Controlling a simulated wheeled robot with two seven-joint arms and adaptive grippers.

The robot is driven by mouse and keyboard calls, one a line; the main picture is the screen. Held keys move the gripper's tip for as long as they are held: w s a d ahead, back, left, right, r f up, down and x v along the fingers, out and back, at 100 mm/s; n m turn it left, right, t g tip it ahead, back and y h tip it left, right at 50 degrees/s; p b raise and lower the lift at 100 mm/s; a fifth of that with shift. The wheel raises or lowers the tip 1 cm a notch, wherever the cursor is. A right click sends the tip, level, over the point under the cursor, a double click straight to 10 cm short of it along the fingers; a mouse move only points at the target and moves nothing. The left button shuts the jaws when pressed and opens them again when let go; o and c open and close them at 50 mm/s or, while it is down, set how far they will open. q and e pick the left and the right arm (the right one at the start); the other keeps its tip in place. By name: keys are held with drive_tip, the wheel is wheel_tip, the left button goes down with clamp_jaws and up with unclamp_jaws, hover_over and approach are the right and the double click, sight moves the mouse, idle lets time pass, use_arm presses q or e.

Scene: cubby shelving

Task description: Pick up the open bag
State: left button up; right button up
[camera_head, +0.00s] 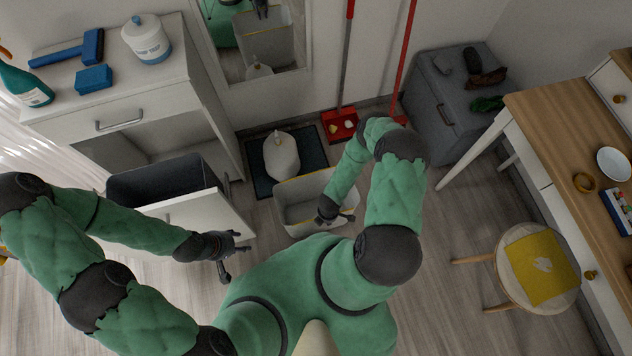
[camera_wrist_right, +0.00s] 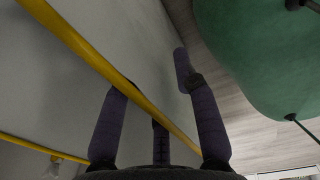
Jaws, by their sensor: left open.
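The open bag (camera_head: 300,222) stands on the floor in the middle of the head view, whitish and boxy with a wide mouth. A yellow band (camera_wrist_right: 82,48) runs along its rim in the right wrist view. My right gripper (camera_head: 338,212) is at the bag's right rim. In the wrist view its fingers (camera_wrist_right: 150,100) are spread, and the band crosses between them; whether they touch it I cannot tell. My left gripper (camera_head: 230,258) is open and empty, left of the bag and in front of the pulled-out bin drawer.
A tied white bag (camera_head: 281,160) sits on a dark mat (camera_head: 314,150) behind the open bag. A dark bin (camera_head: 160,180) stands in the pulled-out drawer (camera_head: 215,212) at left. A stool (camera_head: 508,278) and desk are at right. Red brooms and a grey chest line the back.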

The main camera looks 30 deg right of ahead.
clamp_jaws()
idle(0.3)
